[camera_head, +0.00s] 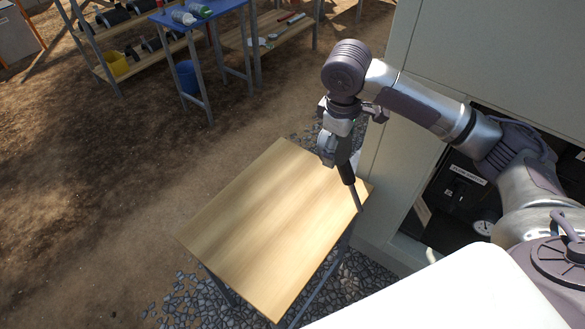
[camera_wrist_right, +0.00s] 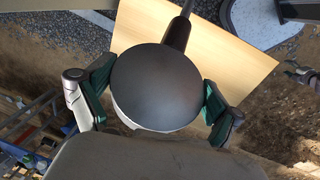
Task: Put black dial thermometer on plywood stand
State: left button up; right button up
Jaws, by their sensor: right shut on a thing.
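The black dial thermometer (camera_wrist_right: 157,88) is in my right gripper (camera_wrist_right: 158,95). In the wrist view its round dark face fills the space between the green-padded fingers, and its black neck and thin stem point away toward the plywood stand. In the head view my right gripper (camera_head: 333,150) is above the far right corner of the stand, and the thermometer's black neck and grey stem (camera_head: 348,174) slant down near the stand's right edge. I cannot tell whether the stem tip touches. The plywood stand (camera_head: 265,230) has a bare top; it also shows in the wrist view (camera_wrist_right: 225,70).
A large pale cabinet (camera_head: 480,50) stands close on the right, its open bay holding a small white gauge (camera_head: 483,227). Bare dirt lies to the left.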

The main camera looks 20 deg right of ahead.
pick_arm(q)
jog(key=shift+a+r+p, duration=0.15)
jog(key=shift+r+p, duration=1.2)
jog(key=shift+r, duration=0.2)
pick_arm(e)
jog(key=w+a+f, duration=0.6)
jog(key=f, duration=0.3)
